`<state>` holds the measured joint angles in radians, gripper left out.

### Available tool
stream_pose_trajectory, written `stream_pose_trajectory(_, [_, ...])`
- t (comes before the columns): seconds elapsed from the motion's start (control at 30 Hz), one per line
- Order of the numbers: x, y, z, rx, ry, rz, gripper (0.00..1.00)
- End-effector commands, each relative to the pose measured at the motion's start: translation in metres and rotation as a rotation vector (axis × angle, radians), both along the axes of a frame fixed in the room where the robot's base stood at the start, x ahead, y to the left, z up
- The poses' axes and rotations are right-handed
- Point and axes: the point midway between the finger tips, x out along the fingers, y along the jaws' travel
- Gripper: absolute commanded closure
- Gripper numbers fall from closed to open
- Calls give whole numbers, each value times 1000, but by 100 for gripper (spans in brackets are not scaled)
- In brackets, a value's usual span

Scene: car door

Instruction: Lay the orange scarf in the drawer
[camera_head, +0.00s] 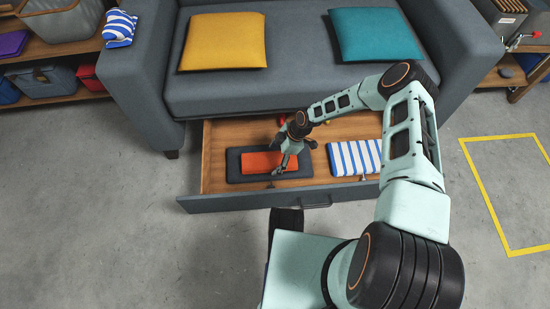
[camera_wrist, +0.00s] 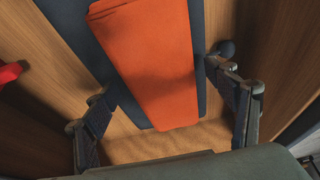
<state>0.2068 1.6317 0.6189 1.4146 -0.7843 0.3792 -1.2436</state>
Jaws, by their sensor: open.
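The orange scarf (camera_head: 260,162) lies folded flat in the open drawer (camera_head: 255,201) under the sofa. It rests on top of a dark folded cloth (camera_head: 234,166), whose edges show on both sides of it. My gripper (camera_head: 287,168) is over the drawer at the scarf's right end. In the wrist view the orange scarf (camera_wrist: 150,70) runs down from the top edge between the two spread fingers of my gripper (camera_wrist: 160,82). The fingers are open and apart from the scarf's sides.
A blue-and-white striped cloth (camera_head: 354,158) lies in the drawer's right part. A red thing (camera_wrist: 10,72) shows at the wrist view's left edge. The sofa (camera_head: 290,88) overhangs the drawer's back. Open shelves (camera_head: 55,48) stand left; the floor in front is clear.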

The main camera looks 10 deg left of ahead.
Motion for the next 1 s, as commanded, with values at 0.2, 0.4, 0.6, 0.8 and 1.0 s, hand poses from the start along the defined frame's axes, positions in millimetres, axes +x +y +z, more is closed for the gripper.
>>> stream_pose_trajectory(0.2, [6, -15, 42, 0, -2, -3, 22])
stream_pose_trajectory(0.4, [9, -32, 80, 0, -3, -2, 22])
stream_pose_trajectory(0.6, [11, -42, 104, -1, 0, -2, 22])
stream_pose_trajectory(0.8, [12, -44, 109, 0, -1, 0, 22])
stream_pose_trajectory(1.0, [12, -44, 109, 0, -1, -1, 22])
